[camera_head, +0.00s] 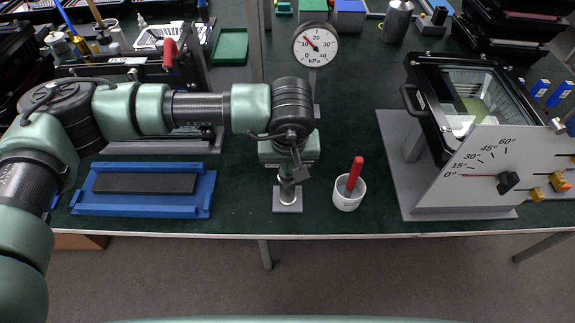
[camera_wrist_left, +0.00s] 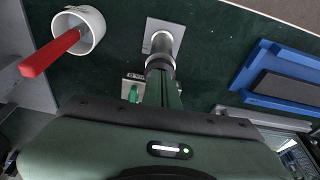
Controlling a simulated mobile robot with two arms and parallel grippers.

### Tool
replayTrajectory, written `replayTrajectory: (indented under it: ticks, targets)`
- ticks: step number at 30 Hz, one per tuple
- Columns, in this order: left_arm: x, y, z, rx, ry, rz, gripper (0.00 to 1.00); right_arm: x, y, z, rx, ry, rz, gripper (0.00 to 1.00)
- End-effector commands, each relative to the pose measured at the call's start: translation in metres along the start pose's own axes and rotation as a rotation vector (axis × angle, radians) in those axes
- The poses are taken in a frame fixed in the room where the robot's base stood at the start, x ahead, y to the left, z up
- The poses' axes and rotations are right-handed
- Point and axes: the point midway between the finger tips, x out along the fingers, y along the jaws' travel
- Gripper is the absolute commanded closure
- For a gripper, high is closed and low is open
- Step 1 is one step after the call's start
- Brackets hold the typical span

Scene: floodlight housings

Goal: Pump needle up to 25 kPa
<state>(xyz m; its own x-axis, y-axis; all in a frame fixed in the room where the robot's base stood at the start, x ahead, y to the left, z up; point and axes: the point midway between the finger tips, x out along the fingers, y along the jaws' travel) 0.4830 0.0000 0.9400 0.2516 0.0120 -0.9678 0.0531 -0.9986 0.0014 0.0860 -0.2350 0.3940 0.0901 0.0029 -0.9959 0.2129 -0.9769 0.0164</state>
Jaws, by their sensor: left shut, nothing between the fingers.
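The round white kPa gauge (camera_head: 315,45) stands on a post at the back; its red needle points up and left, and the exact reading is too small to tell. The pump's short grey plunger stands on a square grey plate (camera_head: 287,208) near the table's front edge. My left gripper (camera_head: 292,172) is shut and points down over the plunger, hiding part of it. In the left wrist view, its fingers (camera_wrist_left: 161,78) reach to the plunger's grey top (camera_wrist_left: 161,45); whether they touch it I cannot tell. My right gripper is not in view.
A white cup (camera_head: 347,200) with a red-handled tool stands just right of the pump. A blue tray (camera_head: 142,211) with a dark pad lies to the left. A floodlight housing on an angle-scale stand (camera_head: 450,194) is at the right. The green table between cup and stand is clear.

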Motion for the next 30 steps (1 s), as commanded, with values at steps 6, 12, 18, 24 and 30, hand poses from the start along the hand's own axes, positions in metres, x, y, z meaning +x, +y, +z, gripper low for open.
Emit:
replayTrajectory:
  ticks: [6,12,18,24,30]
  targets:
    - [-0.002,-0.001,0.008,0.003,-0.007,-0.002,1.0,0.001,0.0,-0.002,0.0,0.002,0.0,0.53]
    - [-0.014,-0.001,0.028,0.004,-0.008,-0.002,1.0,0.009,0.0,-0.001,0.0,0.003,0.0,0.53]
    - [-0.017,-0.001,0.029,0.001,-0.007,-0.003,1.0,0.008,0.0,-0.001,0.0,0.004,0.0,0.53]
    - [-0.022,0.0,0.028,0.001,-0.004,-0.001,1.0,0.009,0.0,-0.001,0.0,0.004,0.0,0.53]
    - [-0.053,0.0,0.027,0.002,-0.001,0.001,1.0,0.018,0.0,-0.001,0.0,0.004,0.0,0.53]
